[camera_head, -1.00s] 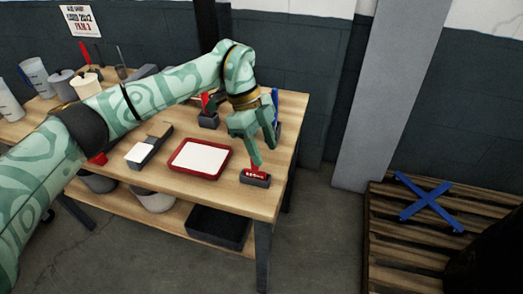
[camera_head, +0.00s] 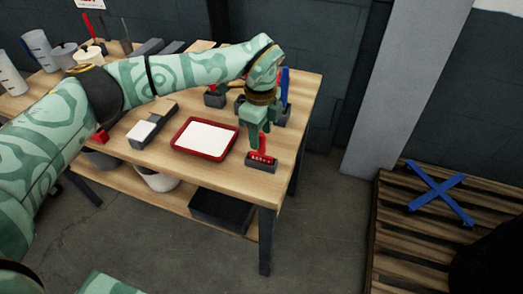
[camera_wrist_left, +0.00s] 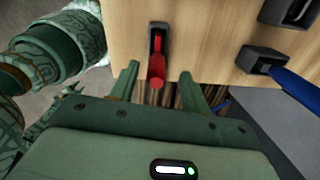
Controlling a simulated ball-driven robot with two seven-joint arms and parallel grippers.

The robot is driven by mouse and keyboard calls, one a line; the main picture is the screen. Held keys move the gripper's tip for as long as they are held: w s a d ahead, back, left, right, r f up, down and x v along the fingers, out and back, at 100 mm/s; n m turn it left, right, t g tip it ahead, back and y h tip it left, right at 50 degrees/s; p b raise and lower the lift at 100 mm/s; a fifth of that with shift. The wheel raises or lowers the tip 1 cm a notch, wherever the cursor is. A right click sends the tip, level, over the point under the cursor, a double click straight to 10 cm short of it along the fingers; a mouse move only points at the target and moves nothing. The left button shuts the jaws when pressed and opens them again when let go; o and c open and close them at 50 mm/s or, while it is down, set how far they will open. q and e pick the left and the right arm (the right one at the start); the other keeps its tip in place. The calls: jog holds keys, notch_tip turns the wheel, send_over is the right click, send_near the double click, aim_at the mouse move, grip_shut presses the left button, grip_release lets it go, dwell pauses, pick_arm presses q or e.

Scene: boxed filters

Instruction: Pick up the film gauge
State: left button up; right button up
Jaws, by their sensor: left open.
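The film gauge appears to be the red upright piece (camera_head: 263,144) in a small dark stand (camera_head: 262,164) at the front right corner of the workbench. In the left wrist view, the red gauge (camera_wrist_left: 157,68) rises from its dark holder (camera_wrist_left: 158,28), its near end between the finger lines. My left gripper (camera_head: 256,133) is open just above and beside it. In the left wrist view its two fingers (camera_wrist_left: 158,79) stand apart, one on each side of the gauge. I cannot tell whether either finger touches it. My right gripper is out of view.
A red-rimmed tray (camera_head: 177,148) with a white sheet lies left of the stand. A grey block with a white top (camera_head: 143,132) lies further left. More dark holders with red and blue pieces (camera_head: 285,82) stand behind the gripper. The bench's right edge is close.

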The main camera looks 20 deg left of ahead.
aim_at(261, 145)
pick_arm(q)
notch_tip(261, 145, down, 5)
jog(key=shift+s+d+r+b, duration=0.1)
jog(key=shift+s+b, duration=0.05)
jog(key=shift+b, duration=0.35)
jog(key=shift+r, duration=0.1)
grip_shut()
jog(key=shift+r, duration=0.1)
